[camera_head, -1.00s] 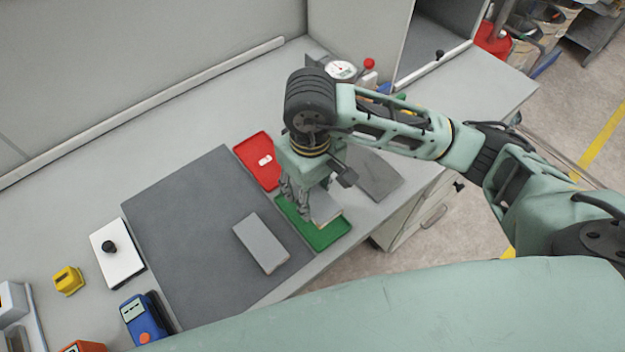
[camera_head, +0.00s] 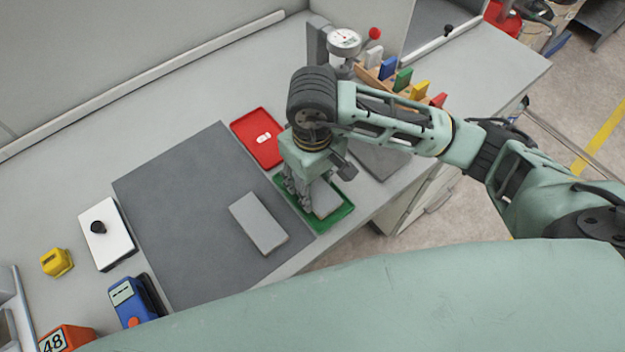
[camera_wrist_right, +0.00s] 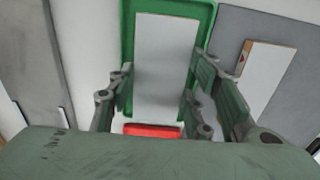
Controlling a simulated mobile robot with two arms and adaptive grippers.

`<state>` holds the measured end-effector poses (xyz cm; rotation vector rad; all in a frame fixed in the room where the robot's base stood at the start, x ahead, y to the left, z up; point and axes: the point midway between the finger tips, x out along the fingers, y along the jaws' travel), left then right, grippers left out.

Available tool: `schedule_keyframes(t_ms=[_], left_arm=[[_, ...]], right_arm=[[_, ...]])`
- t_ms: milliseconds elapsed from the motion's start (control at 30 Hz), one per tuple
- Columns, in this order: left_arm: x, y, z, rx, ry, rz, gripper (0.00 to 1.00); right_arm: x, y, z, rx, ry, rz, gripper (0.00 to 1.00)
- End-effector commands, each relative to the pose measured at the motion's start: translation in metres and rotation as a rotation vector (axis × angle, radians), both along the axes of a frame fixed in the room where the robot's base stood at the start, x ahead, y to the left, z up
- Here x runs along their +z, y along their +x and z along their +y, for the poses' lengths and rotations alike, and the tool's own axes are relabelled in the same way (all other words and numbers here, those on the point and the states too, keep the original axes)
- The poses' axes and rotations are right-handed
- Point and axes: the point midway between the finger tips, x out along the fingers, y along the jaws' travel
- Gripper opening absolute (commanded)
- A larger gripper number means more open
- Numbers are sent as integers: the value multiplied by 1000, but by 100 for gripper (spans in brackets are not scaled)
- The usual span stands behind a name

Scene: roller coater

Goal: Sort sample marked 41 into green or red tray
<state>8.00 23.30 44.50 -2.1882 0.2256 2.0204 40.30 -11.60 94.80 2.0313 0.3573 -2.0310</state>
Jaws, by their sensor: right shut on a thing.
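My right gripper (camera_head: 303,203) is over the green tray (camera_head: 337,219) and shut on a flat grey panel (camera_head: 325,198). In the right wrist view the panel (camera_wrist_right: 166,62) lies between the fingers (camera_wrist_right: 155,98), within the outline of the green tray (camera_wrist_right: 128,25). I cannot tell whether it rests on the tray floor. The red tray (camera_head: 251,125) stands behind the green one and holds small white pieces (camera_head: 264,138). A second grey panel (camera_head: 258,222) lies on the dark mat. No 41 is readable on either panel. My left gripper is not in view.
The dark grey mat (camera_head: 180,215) covers the bench middle. A dial gauge (camera_head: 344,42) and coloured tabs (camera_head: 403,80) stand behind my right arm.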

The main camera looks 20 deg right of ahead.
Motion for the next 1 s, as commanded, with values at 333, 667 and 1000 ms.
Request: schedule_keyframes(t_ms=[333, 667, 1000], left_arm=[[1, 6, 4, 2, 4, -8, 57], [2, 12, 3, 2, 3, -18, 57], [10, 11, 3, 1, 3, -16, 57]], right_arm=[[1, 0, 0, 0, 0, -1, 63], [1, 0, 0, 0, 0, 0, 68], [24, 0, 0, 1, 0, -2, 68]])
